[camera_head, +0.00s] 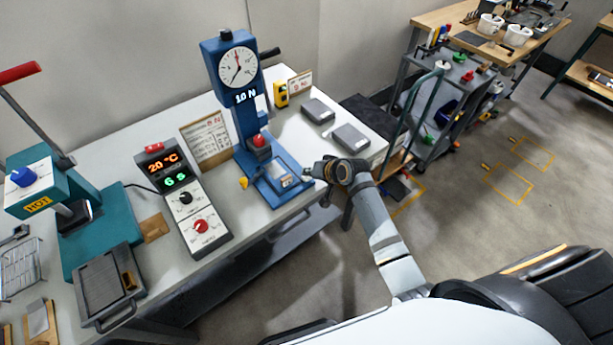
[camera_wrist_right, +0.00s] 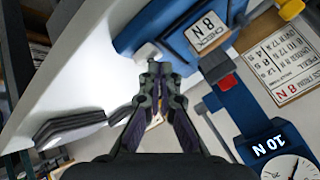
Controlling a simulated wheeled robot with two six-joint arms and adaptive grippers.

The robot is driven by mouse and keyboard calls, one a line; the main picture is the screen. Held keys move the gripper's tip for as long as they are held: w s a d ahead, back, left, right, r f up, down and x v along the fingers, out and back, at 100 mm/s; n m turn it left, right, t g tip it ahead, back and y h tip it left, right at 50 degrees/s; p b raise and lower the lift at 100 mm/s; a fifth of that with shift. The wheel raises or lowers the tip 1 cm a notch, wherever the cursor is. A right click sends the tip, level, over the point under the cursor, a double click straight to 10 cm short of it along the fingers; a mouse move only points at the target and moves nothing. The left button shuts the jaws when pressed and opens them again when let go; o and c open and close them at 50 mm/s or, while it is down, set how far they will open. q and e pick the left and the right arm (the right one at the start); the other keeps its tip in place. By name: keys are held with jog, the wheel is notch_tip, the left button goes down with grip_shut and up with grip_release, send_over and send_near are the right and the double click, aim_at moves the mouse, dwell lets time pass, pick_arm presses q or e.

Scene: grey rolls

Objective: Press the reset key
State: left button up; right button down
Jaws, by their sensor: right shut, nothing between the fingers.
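The blue force gauge stand (camera_head: 239,105) is on the white bench, with a round dial and a "10 N" readout. My right gripper (camera_head: 313,172) is at the right side of that base, fingers shut and empty. In the right wrist view its fingertips (camera_wrist_right: 153,70) are close to a small grey piece (camera_wrist_right: 149,51) at the base's edge; I cannot tell whether they touch. No key legibly marked reset shows. My left gripper is out of view.
A controller (camera_head: 185,197) with "20 °C" and "6 S" readouts stands left of the gauge. A teal hot press (camera_head: 95,225) is further left. Two grey blocks (camera_head: 351,138) and a yellow box (camera_head: 281,94) lie behind my right gripper. A cart (camera_head: 450,90) stands beyond the bench.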

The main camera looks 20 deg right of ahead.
aim_at(309, 178)
jog(key=shift+f, duration=0.45)
dwell(0.4)
jog(key=shift+r+p, duration=0.95)
jog(key=shift+p, duration=0.1)
notch_tip(309, 178, up, 5)
jog(key=p, duration=0.5)
jog(key=shift+r+p, duration=0.15)
jog(key=shift+p, duration=0.2)
